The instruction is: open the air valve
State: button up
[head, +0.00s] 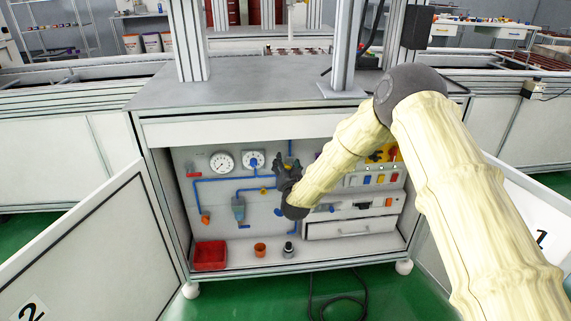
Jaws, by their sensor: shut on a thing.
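My gripper (284,172) is at the pneumatic panel (218,181) inside the open cabinet, in front of the blue air piping (225,180). It is shut on a part at the piping, where the air valve seems to be. The fingers and wrist hide most of that part, so the turn of its handle cannot be made out. A white gauge (222,162) and a second dial with a blue body (253,159) sit to the left of my gripper. A small brass-coloured fitting (263,191) shows on the pipe just left of and below it.
The cabinet doors stand open at left (85,250) and right (525,225). On the cabinet floor are a red bin (210,254), an orange pot (260,250) and a grey bottle-like item (288,250). A drawer (350,228) and switches are at right. A cable (338,299) lies on the floor.

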jog(key=m, duration=0.3)
jog(key=d+m+p, duration=0.1)
jog(key=m, duration=0.1)
jog(key=shift+r+m, duration=0.3)
jog(key=m, duration=0.3)
jog(key=shift+w+d, duration=0.1)
jog(key=shift+d, duration=0.3)
jog(key=shift+d+m+b, duration=0.15)
jog(key=shift+m+b, duration=0.15)
jog(key=shift+m, duration=0.65)
jog(key=shift+d+m+b, duration=0.15)
jog(key=shift+m+b, duration=0.15)
jog(key=shift+m, duration=0.65)
jog(key=o, duration=1)
jog(key=s, duration=0.4)
jog(key=s+d, duration=0.1)
jog(key=s, duration=0.7)
jog(key=shift+d, duration=0.25)
jog(key=shift+w, duration=0.1)
